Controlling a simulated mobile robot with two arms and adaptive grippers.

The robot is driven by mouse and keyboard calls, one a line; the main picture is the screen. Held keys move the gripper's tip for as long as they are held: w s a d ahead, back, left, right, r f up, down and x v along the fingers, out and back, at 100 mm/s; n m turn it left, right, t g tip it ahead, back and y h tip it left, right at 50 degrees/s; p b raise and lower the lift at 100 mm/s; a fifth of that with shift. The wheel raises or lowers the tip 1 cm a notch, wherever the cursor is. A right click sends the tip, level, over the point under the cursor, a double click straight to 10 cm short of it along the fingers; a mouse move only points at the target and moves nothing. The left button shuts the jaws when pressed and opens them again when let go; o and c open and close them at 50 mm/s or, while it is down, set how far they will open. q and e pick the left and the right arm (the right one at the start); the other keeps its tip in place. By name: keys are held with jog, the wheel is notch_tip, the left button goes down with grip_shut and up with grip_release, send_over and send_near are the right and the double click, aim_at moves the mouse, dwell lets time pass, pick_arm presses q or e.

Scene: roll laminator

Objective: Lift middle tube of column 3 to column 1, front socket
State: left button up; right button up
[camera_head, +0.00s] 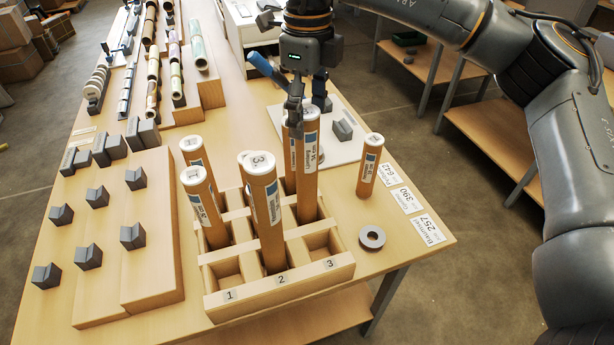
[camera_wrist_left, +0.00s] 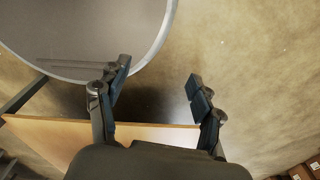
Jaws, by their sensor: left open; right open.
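The wooden rack (camera_head: 290,289) has columns labelled 1, 2 and 3, with brown, white-capped tubes. The column 3 tube (camera_head: 307,180) stands upright behind that column's empty front socket (camera_head: 316,246). My right gripper (camera_head: 306,108) is open at this tube's top, one finger on its left and one behind its right; contact cannot be told. Column 1's front socket (camera_head: 227,282) is empty, with a tilted tube (camera_head: 205,212) behind it. A tall tube (camera_head: 266,220) stands in column 2 and partly hides others. My left gripper (camera_wrist_left: 160,95) is open and empty in the left wrist view.
A lone tube (camera_head: 368,170) and a grey ring (camera_head: 372,237) stand right of the rack. Stepped wooden blocks (camera_head: 110,260) with grey holders lie left. Rolls (camera_head: 197,45) lie at the back. The table's right edge is close to the rack.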

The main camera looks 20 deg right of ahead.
aim_at(307, 138)
jog(key=shift+w+f, duration=0.1)
jog(key=shift+f, duration=0.3)
notch_tip(307, 138, down, 2)
jog(key=shift+f+p, duration=0.15)
jog(key=shift+p, duration=1)
notch_tip(307, 138, down, 2)
jog(key=shift+f+p, duration=0.2)
jog(key=shift+p, duration=0.1)
jog(key=shift+w+f, duration=0.1)
jog(key=shift+f, duration=0.15)
pick_arm(q)
jog(key=w+r, duration=0.2)
jog(key=r, duration=0.1)
jog(key=shift+a+r, duration=0.1)
jog(key=shift+a, duration=0.25)
pick_arm(e)
grip_shut()
